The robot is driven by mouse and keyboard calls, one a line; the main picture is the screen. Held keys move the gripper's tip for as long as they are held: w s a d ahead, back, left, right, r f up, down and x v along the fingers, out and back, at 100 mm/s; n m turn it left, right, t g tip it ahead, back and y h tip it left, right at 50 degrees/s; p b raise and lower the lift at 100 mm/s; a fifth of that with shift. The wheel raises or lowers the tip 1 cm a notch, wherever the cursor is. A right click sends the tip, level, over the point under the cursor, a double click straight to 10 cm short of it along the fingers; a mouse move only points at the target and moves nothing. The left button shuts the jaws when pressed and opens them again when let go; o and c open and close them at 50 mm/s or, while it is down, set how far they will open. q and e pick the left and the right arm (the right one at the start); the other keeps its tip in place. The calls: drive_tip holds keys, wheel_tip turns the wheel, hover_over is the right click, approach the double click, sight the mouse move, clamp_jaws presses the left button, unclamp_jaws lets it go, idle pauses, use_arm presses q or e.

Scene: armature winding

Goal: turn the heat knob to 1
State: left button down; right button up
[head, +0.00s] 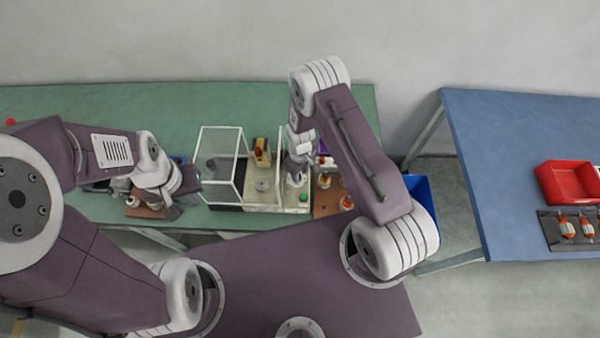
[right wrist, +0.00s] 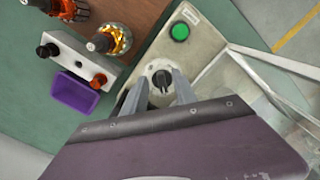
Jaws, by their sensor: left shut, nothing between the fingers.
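The heat knob (right wrist: 161,79) is a small black knob on a pale round dial, set on the cream panel (right wrist: 205,42) beside a green button (right wrist: 180,32). In the right wrist view my right gripper (right wrist: 158,87) has its fingers apart, one on each side of the knob, with gaps visible. I cannot read the dial's marks. In the head view my right gripper (head: 297,178) is over the panel and hides the knob. My left gripper (head: 173,213) is shut and empty, left of the clear-walled box.
The clear-walled box (head: 219,164) stands left of the panel on the green table (head: 105,103). A purple bin (right wrist: 75,92), a pale bracket with red and black posts (right wrist: 75,58) and wound armatures (right wrist: 116,38) are close by. A blue table (head: 520,150) stands at the right.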

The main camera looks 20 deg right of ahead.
drive_tip(key=shift+f, duration=1.1)
clamp_jaws()
drive_tip(key=shift+w+d+f+n+b, duration=0.1)
drive_tip(key=shift+n+b, duration=0.5)
drive_tip(key=shift+n, duration=0.2)
drive_tip(key=n+b, duration=0.1)
drive_tip(key=n, duration=0.1)
drive_tip(key=shift+w+d+n+b, duration=0.1)
drive_tip(key=shift+w+n+b, duration=0.05)
drive_tip(key=shift+n+b, duration=0.15)
drive_tip(key=n+b, duration=0.1)
drive_tip(key=n, duration=0.2)
drive_tip(key=shift+w+d+b, duration=0.1)
drive_tip(key=shift+w+b, duration=0.1)
drive_tip(key=shift+b, duration=0.15)
drive_tip(key=shift+w+n+b, duration=0.1)
drive_tip(key=shift+n+b, duration=0.35)
drive_tip(key=shift+n, duration=0.85)
